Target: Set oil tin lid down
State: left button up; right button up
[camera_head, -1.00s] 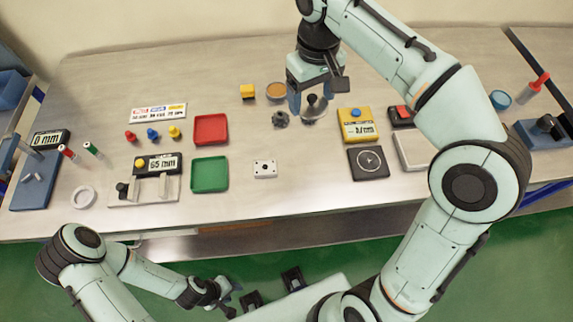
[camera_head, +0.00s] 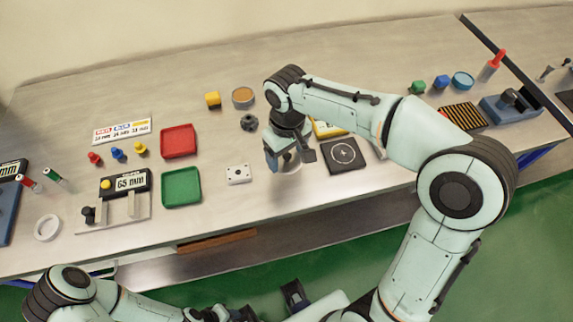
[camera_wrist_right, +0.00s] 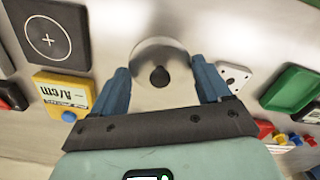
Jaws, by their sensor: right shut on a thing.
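The oil tin lid is a round shiny metal disc (camera_wrist_right: 160,53) with a dark knob, seen between the blue fingers in the right wrist view. My right gripper (camera_wrist_right: 162,85) is shut on it. In the head view the right gripper (camera_head: 286,166) is over the front part of the table, and the lid (camera_head: 291,165) is partly hidden behind its fingers. Whether the lid touches the table I cannot tell. A round tin with a tan top (camera_head: 243,97), likely the oil tin, stands farther back. My left gripper (camera_head: 232,313) is low at the bottom edge, mostly cut off.
A white plate with holes (camera_head: 238,174) lies just left of the lid. A black pad with a circle (camera_head: 343,154) lies to its right. Bare table lies in front.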

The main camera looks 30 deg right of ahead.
aim_at(287, 162)
jog(key=shift+f+b, duration=0.3)
jog(key=shift+f, duration=2.1)
jog(key=shift+f, duration=0.1)
jog(key=o, duration=1)
jog(key=shift+r, duration=0.4)
notch_tip(287, 162, up, 12)
jog(key=shift+f+p, duration=0.25)
jog(key=shift+p, duration=0.75)
